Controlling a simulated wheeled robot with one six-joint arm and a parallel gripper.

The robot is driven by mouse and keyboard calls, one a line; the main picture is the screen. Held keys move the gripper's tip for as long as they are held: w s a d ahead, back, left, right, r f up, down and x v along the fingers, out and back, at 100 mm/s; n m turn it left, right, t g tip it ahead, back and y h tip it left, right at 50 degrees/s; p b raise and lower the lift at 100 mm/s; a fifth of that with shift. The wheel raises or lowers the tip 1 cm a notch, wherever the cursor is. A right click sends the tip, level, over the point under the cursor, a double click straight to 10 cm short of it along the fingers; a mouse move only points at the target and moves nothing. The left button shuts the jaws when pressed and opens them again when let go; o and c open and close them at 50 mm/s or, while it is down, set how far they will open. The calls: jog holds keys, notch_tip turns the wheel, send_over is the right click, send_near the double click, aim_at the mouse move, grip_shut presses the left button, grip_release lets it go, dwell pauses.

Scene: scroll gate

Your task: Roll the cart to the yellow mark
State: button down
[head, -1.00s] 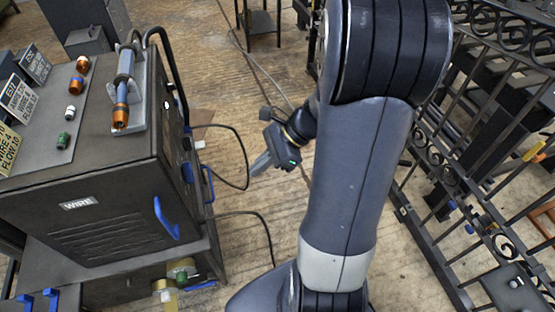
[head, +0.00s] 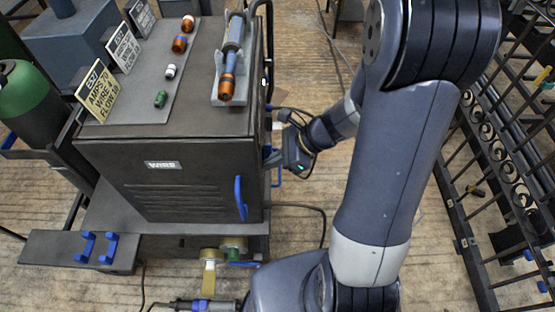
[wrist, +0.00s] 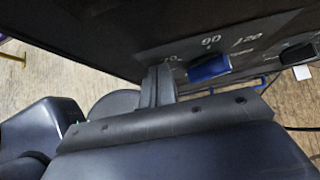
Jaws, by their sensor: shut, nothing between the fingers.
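The cart (head: 105,215) carries a dark welding box (head: 190,190) labelled WIRE, with a blue handle (head: 240,198) on its front. My gripper (head: 271,158) is at the right side of the box, with its fingers shut and empty. In the wrist view, my fingertips (wrist: 158,85) are close against the box's dark panel, beside a blue knob (wrist: 208,68); I cannot tell if they touch.
A torch (head: 229,65) and small fittings lie on the box top, by upright signs (head: 97,90). A green cylinder (head: 30,100) stands at left. Cables (head: 310,207) run over the wooden floor. A black scroll gate (head: 500,160) stands at right. Floor between cart and gate is partly clear.

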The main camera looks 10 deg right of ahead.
jog(key=w+a, duration=0.2)
jog(key=a, duration=1.1)
jog(key=w+a+p, duration=0.1)
jog(key=w+a, duration=0.2)
jog(key=a, duration=1.1)
jog(key=shift+w+a, duration=0.2)
jog(key=shift+a, duration=0.05)
jog(key=shift+d, duration=0.1)
